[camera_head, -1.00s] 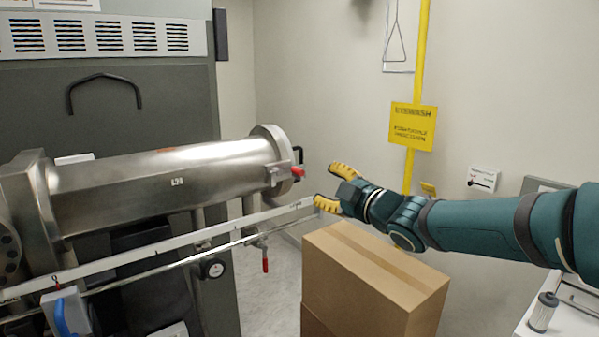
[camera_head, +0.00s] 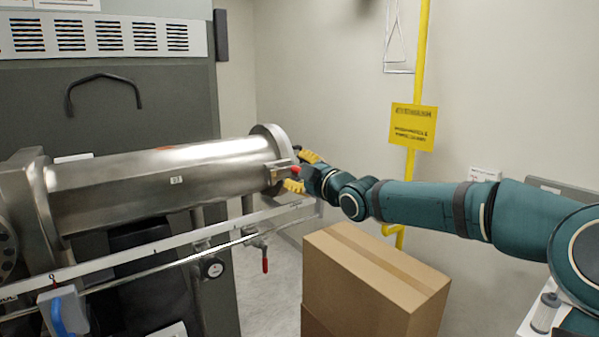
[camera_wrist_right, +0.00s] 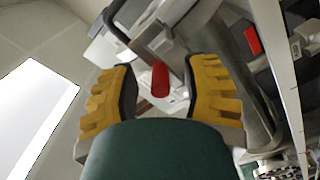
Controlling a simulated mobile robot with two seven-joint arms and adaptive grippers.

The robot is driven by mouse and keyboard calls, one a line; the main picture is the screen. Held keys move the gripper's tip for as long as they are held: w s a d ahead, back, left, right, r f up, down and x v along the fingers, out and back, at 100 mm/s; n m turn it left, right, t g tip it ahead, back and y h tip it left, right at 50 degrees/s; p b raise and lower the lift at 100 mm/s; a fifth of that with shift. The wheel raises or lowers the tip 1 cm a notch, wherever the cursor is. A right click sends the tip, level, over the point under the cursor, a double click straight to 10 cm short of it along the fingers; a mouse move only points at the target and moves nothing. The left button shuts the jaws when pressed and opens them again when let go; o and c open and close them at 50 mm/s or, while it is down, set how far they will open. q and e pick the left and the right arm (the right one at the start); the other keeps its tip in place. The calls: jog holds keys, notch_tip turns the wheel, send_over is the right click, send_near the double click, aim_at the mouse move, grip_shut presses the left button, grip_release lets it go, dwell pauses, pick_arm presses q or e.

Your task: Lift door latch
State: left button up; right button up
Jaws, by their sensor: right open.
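The steel vacuum cylinder (camera_head: 170,180) lies horizontally on the left, with a flanged end (camera_head: 277,150) at its right. The door latch with a red tip (camera_head: 294,172) sits at that end. In the right wrist view the red latch tip (camera_wrist_right: 160,79) shows between the fingers. My right gripper (camera_head: 301,171) has yellow fingers and is at the latch. In the wrist view the right gripper (camera_wrist_right: 160,92) is open, one finger on each side of the red tip, with gaps visible. My left gripper is not in view.
A cardboard box (camera_head: 375,275) stands below my right arm. A white rail (camera_head: 150,245) runs under the cylinder. A red-handled valve (camera_head: 264,262) hangs below. A yellow pipe (camera_head: 418,60) with a sign (camera_head: 413,126) is on the back wall.

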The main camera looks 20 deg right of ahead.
jog(key=shift+c, duration=0.4)
grip_shut()
